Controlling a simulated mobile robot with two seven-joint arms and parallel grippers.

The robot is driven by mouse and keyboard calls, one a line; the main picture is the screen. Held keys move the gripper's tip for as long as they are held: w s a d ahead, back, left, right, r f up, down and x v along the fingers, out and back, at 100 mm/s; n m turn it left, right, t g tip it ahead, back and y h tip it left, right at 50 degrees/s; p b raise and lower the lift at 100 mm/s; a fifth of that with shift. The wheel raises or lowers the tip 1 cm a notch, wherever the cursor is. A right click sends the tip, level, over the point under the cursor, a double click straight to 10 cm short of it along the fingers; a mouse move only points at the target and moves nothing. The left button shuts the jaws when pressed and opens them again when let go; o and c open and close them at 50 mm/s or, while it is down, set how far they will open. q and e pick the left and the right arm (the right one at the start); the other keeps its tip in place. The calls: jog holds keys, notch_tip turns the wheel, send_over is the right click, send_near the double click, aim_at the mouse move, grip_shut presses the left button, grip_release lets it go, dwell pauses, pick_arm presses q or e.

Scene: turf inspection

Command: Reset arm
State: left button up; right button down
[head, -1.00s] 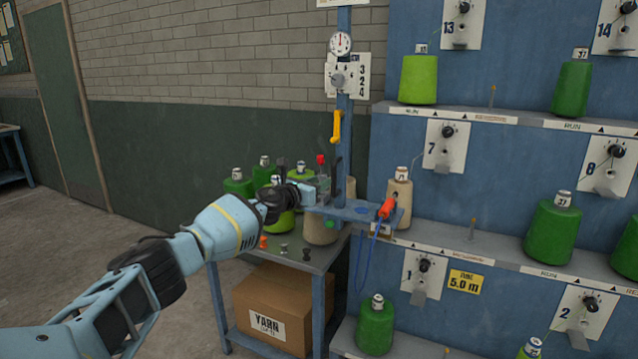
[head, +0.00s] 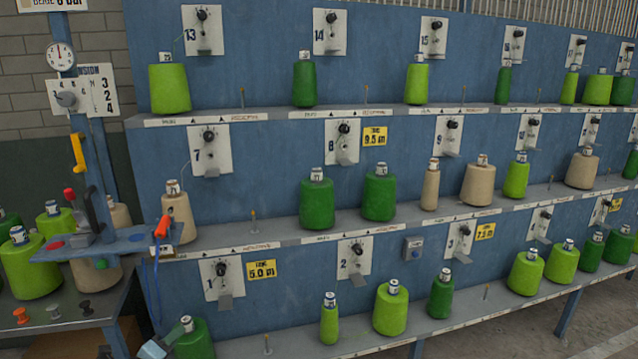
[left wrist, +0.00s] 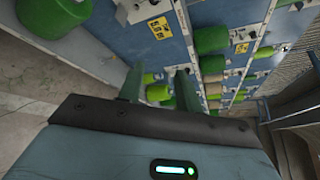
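In the left wrist view, the two dark green fingers of my left gripper (left wrist: 159,84) stand apart. I see nothing held between them; the green cones beyond are farther off. My right gripper is in neither view. A yellow handle (head: 78,150) hangs above.
A blue yarn rack (head: 270,175) fills the view, with three shelves of green and beige cones and numbered dial plates. A grey table (head: 70,310) at the left holds green cones and small pegs. Open floor (left wrist: 30,110) shows left in the left wrist view.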

pick_arm(q)
jog(key=s+d+f+n+g, duration=0.1)
jog(key=s+d+f+n, duration=0.55)
jog(key=s, duration=0.45)
jog(key=s+d+f+n+g, duration=0.2)
jog(key=s+d+f+n, duration=0.5)
jog(key=s, duration=0.4)
jog(key=s+d+f+n+g, duration=0.1)
jog(key=s+n, duration=0.4)
jog(key=s, duration=0.6)
jog(key=s+f+n+g+y+p, duration=0.1)
jog(key=s+n, duration=0.5)
jog(key=s, duration=0.6)
jog(key=shift+d+f+g, duration=0.35)
jog(key=shift+d+g, duration=0.05)
jog(key=shift+g, duration=0.2)
